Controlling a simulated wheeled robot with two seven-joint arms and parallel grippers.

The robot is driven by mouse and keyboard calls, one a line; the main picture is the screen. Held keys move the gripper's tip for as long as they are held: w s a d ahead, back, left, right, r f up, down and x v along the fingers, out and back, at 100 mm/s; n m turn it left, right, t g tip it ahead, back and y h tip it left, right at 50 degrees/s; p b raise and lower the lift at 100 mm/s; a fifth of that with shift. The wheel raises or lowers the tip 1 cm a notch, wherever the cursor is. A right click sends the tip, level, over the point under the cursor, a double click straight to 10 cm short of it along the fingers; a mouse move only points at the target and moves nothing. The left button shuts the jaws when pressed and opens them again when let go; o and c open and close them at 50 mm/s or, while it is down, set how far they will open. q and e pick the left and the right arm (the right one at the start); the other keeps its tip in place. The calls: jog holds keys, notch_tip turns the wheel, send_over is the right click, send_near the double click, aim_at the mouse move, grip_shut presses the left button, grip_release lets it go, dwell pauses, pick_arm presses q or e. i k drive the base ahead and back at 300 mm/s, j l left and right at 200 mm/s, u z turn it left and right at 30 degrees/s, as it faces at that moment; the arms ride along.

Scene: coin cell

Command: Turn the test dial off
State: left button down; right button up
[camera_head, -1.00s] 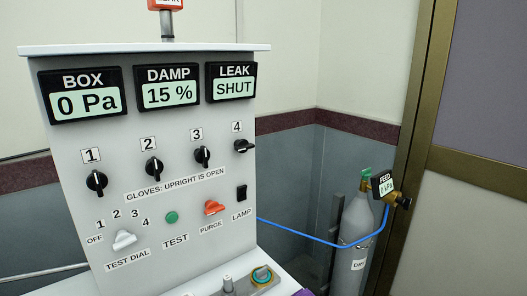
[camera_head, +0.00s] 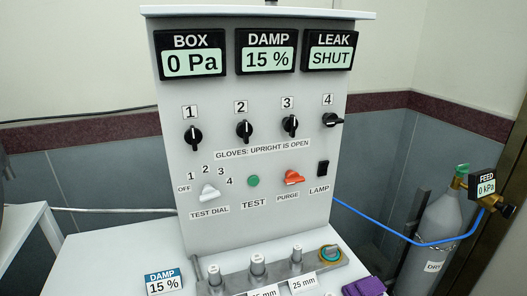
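The white test dial (camera_head: 208,193) sits low on the left of the grey panel (camera_head: 225,225). Marks OFF, 1, 2, 3 and 4 arc around its upper side, with OFF at the left. The knob is small here and I cannot tell for sure which mark it points to. Neither of my grippers is in view, and nothing covers the dial.
A green test button (camera_head: 253,181), orange purge handle (camera_head: 292,178) and black lamp switch (camera_head: 322,168) are right of the dial. Glove knobs 1 to 3 stand upright; knob 4 (camera_head: 333,120) lies sideways. Below, a metal block (camera_head: 235,280) and purple object (camera_head: 363,287) occupy the white ledge.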

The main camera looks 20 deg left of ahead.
aim_at(209, 193)
jog(key=k+u, duration=0.1)
jog(key=u, duration=0.8)
